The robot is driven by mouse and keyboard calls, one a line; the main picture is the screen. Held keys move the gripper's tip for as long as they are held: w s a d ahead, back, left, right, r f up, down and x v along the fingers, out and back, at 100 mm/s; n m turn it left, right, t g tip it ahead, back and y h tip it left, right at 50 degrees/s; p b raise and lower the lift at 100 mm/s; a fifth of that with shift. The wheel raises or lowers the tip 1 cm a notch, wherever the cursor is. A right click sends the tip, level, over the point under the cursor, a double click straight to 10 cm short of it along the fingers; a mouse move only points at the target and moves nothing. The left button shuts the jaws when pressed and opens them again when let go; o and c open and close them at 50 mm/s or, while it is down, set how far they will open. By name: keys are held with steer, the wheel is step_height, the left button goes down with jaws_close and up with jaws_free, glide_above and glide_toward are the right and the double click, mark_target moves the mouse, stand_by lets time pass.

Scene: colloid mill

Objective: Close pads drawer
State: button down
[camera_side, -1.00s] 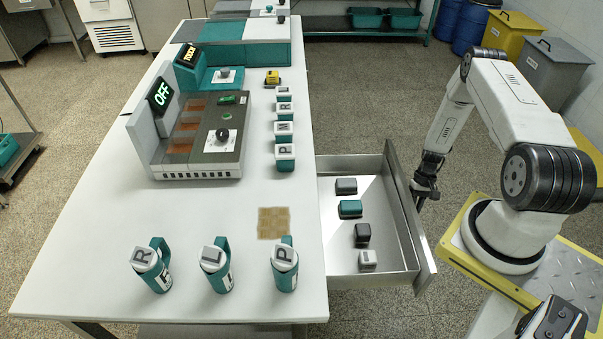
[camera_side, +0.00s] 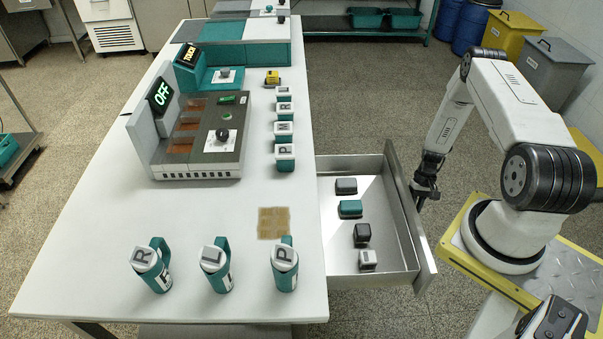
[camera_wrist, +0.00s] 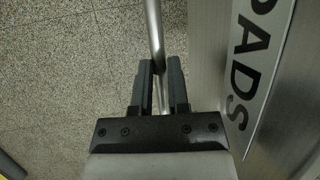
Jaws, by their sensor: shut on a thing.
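The pads drawer (camera_side: 345,262) is pulled out from the right side of the white table in the side view. It holds a dark pad block (camera_side: 346,186), a teal one (camera_side: 350,208), another dark one (camera_side: 362,235) and a light grey one (camera_side: 367,259). My gripper (camera_side: 424,190) is at the outer face of the drawer front. In the wrist view my gripper (camera_wrist: 159,85) is shut on the drawer's metal bar handle (camera_wrist: 154,30), its fingers on either side of the bar. The drawer front (camera_wrist: 220,60) with a "PADS" label (camera_wrist: 255,70) is to the right.
The white table (camera_side: 200,240) carries a mill unit (camera_side: 200,140) with an "OFF" display, a row of lettered teal containers (camera_side: 285,150) and several teal mugs (camera_side: 216,270). The floor between the drawer and the back shelf is clear.

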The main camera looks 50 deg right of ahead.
mark_target(323, 217)
steer(key=shift+w, duration=0.1)
steer(key=w+a, duration=2)
steer(key=shift+w+a+r, duration=0.1)
steer(key=shift+w+a, duration=0.05)
steer(key=shift+a, duration=0.1)
steer(key=c, duration=0.7)
jaws_free()
steer(key=shift+w, duration=0.1)
steer(key=shift+c, duration=0.2)
steer(key=shift+o, duration=0.6)
steer(key=v, duration=0.7)
steer(key=shift+d+r, duration=0.2)
steer(key=shift+r, duration=0.1)
